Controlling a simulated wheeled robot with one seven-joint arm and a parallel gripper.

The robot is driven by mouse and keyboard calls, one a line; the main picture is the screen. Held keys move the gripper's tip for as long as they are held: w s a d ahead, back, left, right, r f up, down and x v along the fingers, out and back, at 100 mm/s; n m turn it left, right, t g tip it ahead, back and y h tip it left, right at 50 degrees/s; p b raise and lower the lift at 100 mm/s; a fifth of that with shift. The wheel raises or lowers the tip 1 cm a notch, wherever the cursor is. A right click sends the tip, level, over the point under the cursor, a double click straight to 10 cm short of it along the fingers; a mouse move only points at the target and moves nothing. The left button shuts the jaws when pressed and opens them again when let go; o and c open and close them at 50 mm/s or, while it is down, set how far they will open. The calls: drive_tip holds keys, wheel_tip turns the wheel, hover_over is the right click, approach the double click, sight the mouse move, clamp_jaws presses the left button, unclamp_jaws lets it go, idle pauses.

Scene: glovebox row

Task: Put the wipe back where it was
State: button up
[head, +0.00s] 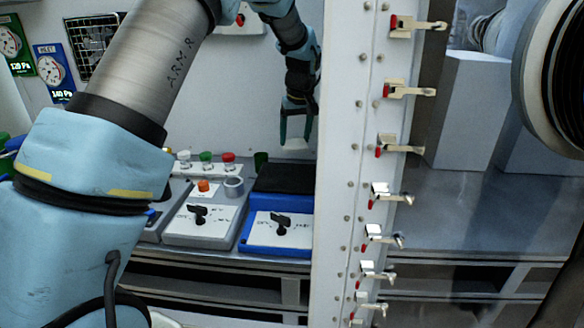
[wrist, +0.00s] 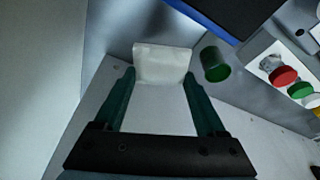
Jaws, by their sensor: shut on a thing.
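The wipe (wrist: 162,62) is a small white folded piece between the green fingertips of my gripper (wrist: 160,76) in the wrist view. My gripper is shut on it, with the fingers apart by the wipe's width. In the head view my gripper (head: 297,136) hangs fingers down behind the bench-top devices, and the wipe (head: 295,145) shows as a pale patch at its tips. The wipe appears held above the surface; its exact height is hard to tell. The place where the wipe was before cannot be made out.
A dark green cup (wrist: 215,64) stands close right of the wipe. A blue-framed device (head: 280,229) with a black top and a grey device (head: 202,222) stand in front. Red, green and white capped vials (head: 228,161) stand left. A white panel with latches (head: 362,170) borders the right.

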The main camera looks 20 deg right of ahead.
drive_tip(key=shift+f+p, duration=1.1)
drive_tip(key=shift+f, duration=2.7)
drive_tip(key=shift+f, duration=0.1)
drive_tip(key=o, duration=1.3)
drive_tip(key=shift+f, duration=0.1)
drive_tip(key=shift+c, duration=0.2)
drive_tip(key=b+v, duration=0.3)
drive_tip(key=v, duration=0.9)
drive_tip(key=shift+r, duration=0.25)
